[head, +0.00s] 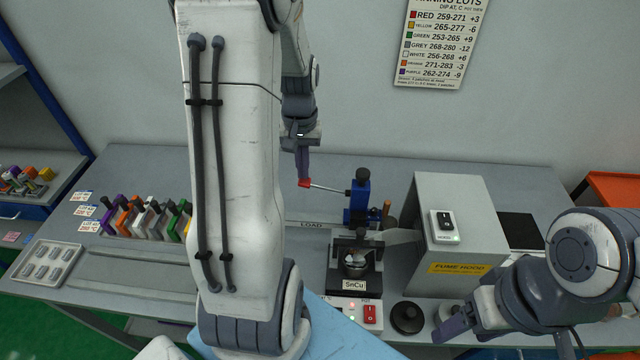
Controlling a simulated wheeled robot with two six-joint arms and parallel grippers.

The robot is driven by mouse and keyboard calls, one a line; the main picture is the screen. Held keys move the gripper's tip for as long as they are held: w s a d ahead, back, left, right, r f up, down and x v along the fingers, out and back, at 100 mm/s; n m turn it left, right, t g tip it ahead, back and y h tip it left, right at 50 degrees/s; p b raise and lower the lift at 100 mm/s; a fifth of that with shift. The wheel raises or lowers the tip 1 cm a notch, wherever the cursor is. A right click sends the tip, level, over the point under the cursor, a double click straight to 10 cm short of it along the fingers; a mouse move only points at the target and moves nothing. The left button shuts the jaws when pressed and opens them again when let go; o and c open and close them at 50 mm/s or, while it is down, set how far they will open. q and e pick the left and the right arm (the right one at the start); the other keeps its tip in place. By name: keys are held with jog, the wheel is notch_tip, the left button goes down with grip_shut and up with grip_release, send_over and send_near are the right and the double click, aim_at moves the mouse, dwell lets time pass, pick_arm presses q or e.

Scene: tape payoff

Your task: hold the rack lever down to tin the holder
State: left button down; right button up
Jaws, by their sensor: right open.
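The blue rack (360,201) stands behind the solder pot (355,268), which bears an "SnCu" label. Its lever (328,187) reaches out to the left, slightly tilted, and ends in a red grip. My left gripper (303,174) points down with its fingertips right at the red grip, seen edge-on. I cannot tell whether the jaws are closed on it or only touching it. A dark holder part shows over the pot; whether it dips into the solder is too small to tell. My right gripper (447,328) is open at the bench's front right, near a round grey object.
The fume hood (455,225) stands right of the pot. A black round lid (407,317) and a red switch (370,313) are in front. Coloured holders (150,219) stand in a row at left, near a tray (46,264). A lot chart (433,42) hangs on the wall.

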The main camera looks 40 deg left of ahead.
aim_at(304, 182)
pick_arm(q)
jog(key=shift+f+b, duration=2.25)
jog(key=shift+f, duration=1.05)
jog(key=shift+r, duration=0.15)
jog(key=shift+s+d, duration=0.1)
dwell(0.5)
dwell(0.4)
jog(key=shift+r+p, duration=4.05)
jog(key=shift+r, duration=0.3)
jog(key=shift+f, duration=0.1)
